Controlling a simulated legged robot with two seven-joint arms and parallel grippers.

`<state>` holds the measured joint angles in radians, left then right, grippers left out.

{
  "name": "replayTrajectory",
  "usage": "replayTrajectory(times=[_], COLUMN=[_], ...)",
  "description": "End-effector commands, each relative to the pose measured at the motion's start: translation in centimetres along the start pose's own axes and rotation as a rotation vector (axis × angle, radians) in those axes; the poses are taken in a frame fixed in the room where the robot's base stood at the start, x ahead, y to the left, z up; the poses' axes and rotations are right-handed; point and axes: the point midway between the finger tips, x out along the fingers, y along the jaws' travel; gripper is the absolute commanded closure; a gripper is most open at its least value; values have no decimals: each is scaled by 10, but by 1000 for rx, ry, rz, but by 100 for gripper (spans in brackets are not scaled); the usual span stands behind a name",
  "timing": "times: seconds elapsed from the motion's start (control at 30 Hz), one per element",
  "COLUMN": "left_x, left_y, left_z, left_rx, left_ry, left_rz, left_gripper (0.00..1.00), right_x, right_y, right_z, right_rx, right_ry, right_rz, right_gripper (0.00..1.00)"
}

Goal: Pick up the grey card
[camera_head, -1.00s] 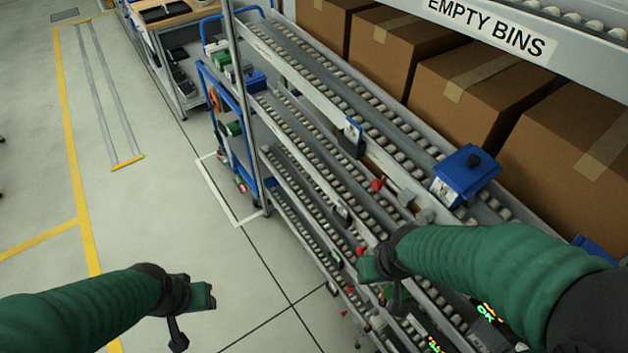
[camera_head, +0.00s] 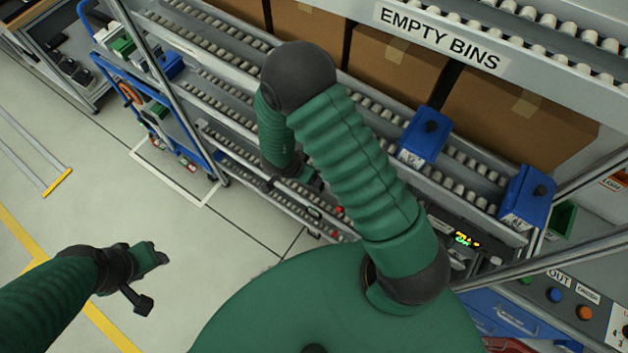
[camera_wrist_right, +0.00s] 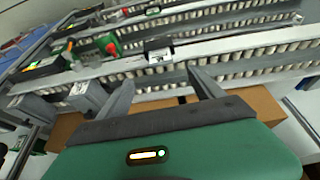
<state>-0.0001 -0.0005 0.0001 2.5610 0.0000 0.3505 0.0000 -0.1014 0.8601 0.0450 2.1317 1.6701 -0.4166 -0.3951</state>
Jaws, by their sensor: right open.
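I cannot pick out the grey card for certain. In the right wrist view, a small pale card in a dark holder (camera_wrist_right: 158,52) sits on a roller rail, beyond the fingertips and apart from them. My right gripper (camera_wrist_right: 162,82) is open, with nothing between its fingers. In the head view the right gripper (camera_head: 312,181) is small and partly hidden beside the rack's lanes, below my raised elbow. My left gripper (camera_head: 155,256) hangs over the bare floor at left; its jaw opening is unclear.
A roller rack (camera_head: 225,62) with several lanes fills the middle. Blue holders (camera_head: 424,137) and (camera_head: 527,196) stand on its rail. Cardboard boxes (camera_head: 395,65) sit behind. A blue cart (camera_head: 150,85) stands at left.

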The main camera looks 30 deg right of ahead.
Motion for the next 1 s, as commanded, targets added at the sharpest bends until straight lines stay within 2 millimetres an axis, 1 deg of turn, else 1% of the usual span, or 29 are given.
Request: replayTrajectory(times=[0.03, 0.1, 0.2, 0.33, 0.5, 0.6, 0.8, 0.83, 1.0], left_x=[6, 8, 10, 10, 7, 7, 7, 7, 7], left_y=[0, 0, 0, 0, 0, 0, 0, 0, 0], left_z=[1, 2, 2, 2, 1, 1, 1, 1, 1], left_rx=[0, 0, 0, 0, 0, 0, 0, 0, 0], left_ry=[0, 0, 1, 1, 1, 1, 1, 1, 1], left_rz=[0, 0, 0, 0, 0, 0, 0, 0, 0], left_gripper=[55, 55, 55, 55, 55, 55, 55, 55, 55], right_x=[17, 32, 45, 56, 86, 98, 100, 100, 99], right_y=[1, 0, 0, 2, 4, 3, 2, 2, 3], right_z=[2, 1, 0, 0, -1, -1, -1, -1, -1], right_rx=[-2, -1, 0, 1, 1, 2, 2, 2, 2], right_ry=[0, 0, -1, 0, -1, -1, -1, -1, -1], right_rz=[4, 2, 0, -1, 0, -1, -3, -3, -3], right_gripper=[24, 24, 24, 24, 24, 24, 24, 25, 47])
